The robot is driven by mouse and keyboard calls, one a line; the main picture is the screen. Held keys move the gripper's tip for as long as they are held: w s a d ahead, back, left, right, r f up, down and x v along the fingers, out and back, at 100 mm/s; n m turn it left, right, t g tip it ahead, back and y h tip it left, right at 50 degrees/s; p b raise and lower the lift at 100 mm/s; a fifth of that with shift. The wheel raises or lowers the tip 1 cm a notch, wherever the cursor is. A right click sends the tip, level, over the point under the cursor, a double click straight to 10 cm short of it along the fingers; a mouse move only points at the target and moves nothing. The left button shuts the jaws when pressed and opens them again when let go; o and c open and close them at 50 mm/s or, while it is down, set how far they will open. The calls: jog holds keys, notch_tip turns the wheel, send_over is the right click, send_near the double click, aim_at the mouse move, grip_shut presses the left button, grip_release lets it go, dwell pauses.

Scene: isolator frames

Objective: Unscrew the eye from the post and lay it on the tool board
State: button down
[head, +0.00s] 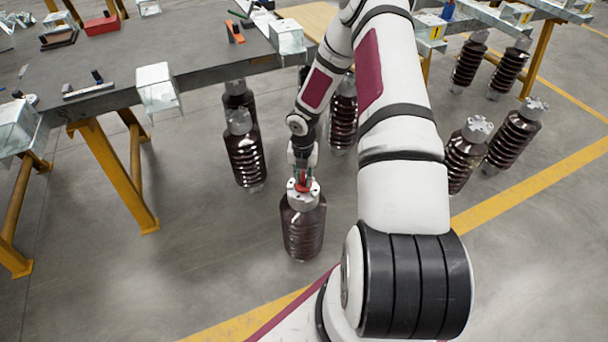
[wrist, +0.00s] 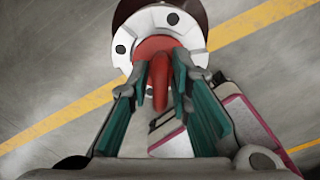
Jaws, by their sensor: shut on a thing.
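The post (head: 303,230) is a brown ribbed insulator with a pale metal cap, standing upright on the floor. The red eye (head: 301,187) sits on top of the cap, in the middle. In the wrist view the eye (wrist: 159,92) rises between the green finger pads, its round red base against the cap (wrist: 126,32). My gripper (head: 302,174) points down and is shut on the eye; the wrist view shows its fingertips (wrist: 163,70) on either side of it. A light wooden board (head: 306,18), perhaps the tool board, lies on the table, partly behind my arm.
A grey steel table (head: 215,62) with yellow legs stands at the back left, bearing tools and a red box (head: 102,25). Other brown insulators (head: 246,160) stand by the table and at the right (head: 513,138). The floor around the post is clear.

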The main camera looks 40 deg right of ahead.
jog(key=shift+s+f+n+p, duration=0.1)
jog(key=shift+n+p, duration=0.2)
jog(key=shift+n, duration=0.8)
jog(key=c, duration=1.4)
grip_release()
